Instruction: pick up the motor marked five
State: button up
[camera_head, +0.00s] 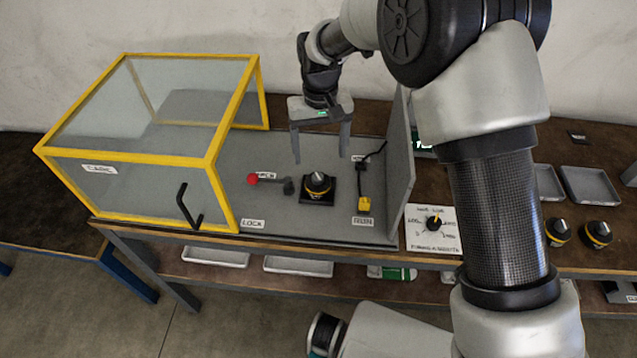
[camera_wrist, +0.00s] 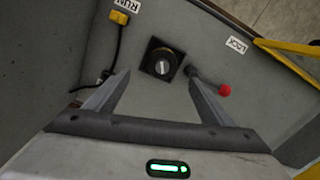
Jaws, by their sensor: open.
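A motor (camera_head: 318,184) with a dark body, yellow band and silver top sits on a square black mount on the grey board, right of the yellow-framed box. It shows from above in the wrist view (camera_wrist: 162,66). Two similar motors, one (camera_head: 557,231) and another (camera_head: 597,234), stand on the bench at the right. I cannot read a number on any of them. My gripper (camera_head: 320,158) is open and empty, pointing down above the mounted motor, apart from it. In the wrist view its fingertips (camera_wrist: 158,76) are spread on either side below the motor.
The clear box (camera_head: 140,158) with a yellow frame stands left. A red-knobbed lever (camera_head: 253,179) is beside the mount, and a yellow plug (camera_head: 364,203) on a cable is right of it. A grey upright panel (camera_head: 399,165) bounds the right. A dial card (camera_head: 433,228) and trays (camera_head: 590,185) lie beyond.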

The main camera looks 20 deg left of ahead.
aim_at(318, 176)
notch_tip(318, 176, down, 5)
jog(key=shift+f, duration=0.1)
jog(key=shift+a+f+p, duration=0.15)
jog(key=shift+f+p, duration=0.2)
jog(key=shift+f, duration=1)
jog(key=shift+a+f+p, duration=0.15)
jog(key=shift+f+p, duration=0.2)
jog(key=shift+f, duration=0.95)
jog(key=shift+c, duration=0.5)
jog(key=c, duration=1.4)
jog(key=shift+r, duration=0.1)
jog(key=shift+c, duration=0.4)
